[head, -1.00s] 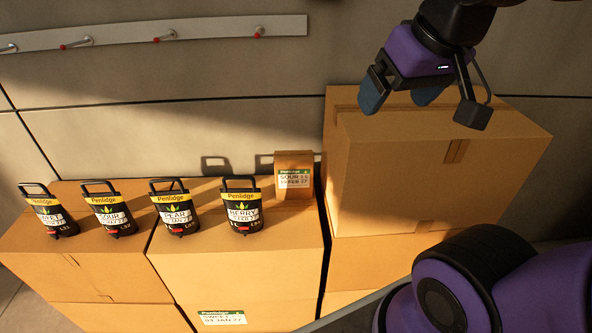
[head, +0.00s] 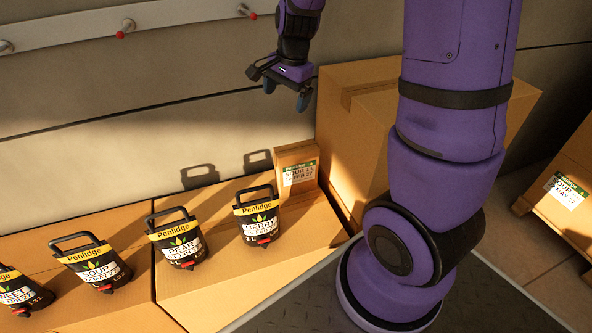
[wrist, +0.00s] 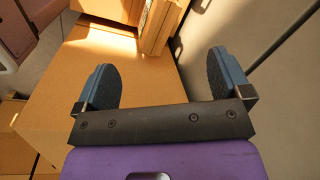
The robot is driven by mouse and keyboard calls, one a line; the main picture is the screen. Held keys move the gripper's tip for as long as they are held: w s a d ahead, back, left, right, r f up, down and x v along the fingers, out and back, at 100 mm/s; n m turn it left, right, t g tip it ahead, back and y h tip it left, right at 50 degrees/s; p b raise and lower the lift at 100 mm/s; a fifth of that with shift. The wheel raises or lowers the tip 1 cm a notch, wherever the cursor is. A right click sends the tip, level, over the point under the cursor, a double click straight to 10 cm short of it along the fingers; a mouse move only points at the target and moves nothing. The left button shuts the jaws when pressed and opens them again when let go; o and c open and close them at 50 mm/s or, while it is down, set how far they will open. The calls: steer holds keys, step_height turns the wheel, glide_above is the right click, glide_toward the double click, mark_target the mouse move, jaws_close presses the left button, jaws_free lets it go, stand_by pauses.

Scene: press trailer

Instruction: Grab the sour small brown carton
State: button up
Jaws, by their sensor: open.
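The small brown carton (head: 296,169) stands upright on the far right part of the cardboard boxes, against the wall. Its white and green label reads SOUR. My gripper (head: 285,95) is open and empty, above and a little behind the carton in the head view. In the wrist view my gripper (wrist: 160,85) shows two blue fingers spread apart.
A tall cardboard box (head: 345,130) rises right of the carton. A wall rail (head: 75,37) runs above. Another labelled box (head: 565,195) stands at the right.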

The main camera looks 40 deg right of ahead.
mark_target(298, 149)
steer(key=w+d+f+m, duration=0.1)
steer(key=d+f+m, duration=0.1)
steer(key=f, duration=0.3)
steer(key=w+d+f+m+g, duration=0.1)
steer(key=d+f+m, duration=0.1)
steer(key=f, duration=0.3)
steer(key=w+d+f+m+h, duration=0.1)
steer(key=d+f+m, duration=0.1)
steer(key=f, duration=0.3)
steer(key=shift+w+f+m+g, duration=0.1)
steer(key=shift+m+g, duration=0.2)
steer(key=shift+g, duration=0.1)
step_height(298, 149, down, 6)
steer(key=shift+d, duration=0.1)
steer(key=shift+w+f, duration=0.25)
steer(key=shift+f, duration=1.05)
steer(key=shift+w+f, duration=0.2)
steer(key=shift+f, duration=1.05)
jaws_close()
